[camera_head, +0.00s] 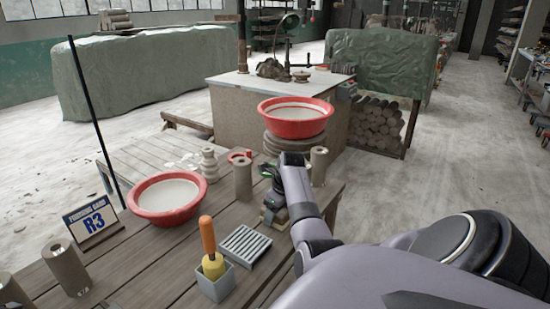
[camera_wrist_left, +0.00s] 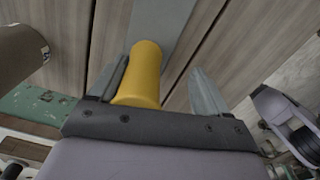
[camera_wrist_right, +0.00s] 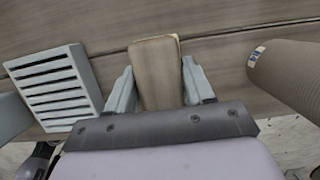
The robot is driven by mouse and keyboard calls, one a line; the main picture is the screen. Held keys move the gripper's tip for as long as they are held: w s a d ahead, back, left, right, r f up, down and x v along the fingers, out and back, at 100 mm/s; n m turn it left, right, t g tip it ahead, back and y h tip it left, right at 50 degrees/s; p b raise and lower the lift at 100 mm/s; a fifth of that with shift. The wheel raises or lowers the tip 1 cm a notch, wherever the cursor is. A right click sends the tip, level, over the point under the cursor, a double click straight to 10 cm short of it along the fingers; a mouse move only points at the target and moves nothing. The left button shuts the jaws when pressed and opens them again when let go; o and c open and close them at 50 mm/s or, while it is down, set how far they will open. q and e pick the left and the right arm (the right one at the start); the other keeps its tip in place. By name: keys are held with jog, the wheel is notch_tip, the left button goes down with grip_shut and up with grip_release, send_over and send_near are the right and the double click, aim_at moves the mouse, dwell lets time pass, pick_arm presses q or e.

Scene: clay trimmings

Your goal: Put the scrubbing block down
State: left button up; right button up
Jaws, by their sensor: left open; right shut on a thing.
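The scrubbing block (camera_wrist_right: 157,72) is a brown block with a pale edge, between the fingers of my right gripper (camera_wrist_right: 160,88) in the right wrist view. My right gripper is shut on it, low over the wooden table (camera_head: 140,262). I cannot tell whether the block touches the boards. In the head view my right gripper (camera_head: 273,203) hides most of the block. My left gripper (camera_wrist_left: 160,75) is open, with a yellow cylindrical thing (camera_wrist_left: 144,72) showing between its fingers; I cannot tell whether they touch. My left gripper is not in the head view.
The grey slatted rack (camera_head: 245,244) lies left of the right gripper. A grey box (camera_head: 216,285) holds an orange-handled tool (camera_head: 208,236). Clay cylinders (camera_head: 243,180) (camera_head: 319,166) stand close by. A red basin (camera_head: 167,214) and sign (camera_head: 92,219) are at left.

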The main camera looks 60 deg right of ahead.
jog(key=o, duration=0.9)
jog(key=shift+f, duration=0.1)
jog(key=shift+o, duration=0.2)
jog(key=v, duration=1.2)
jog(key=shift+r, duration=0.2)
jog(key=shift+o, duration=0.5)
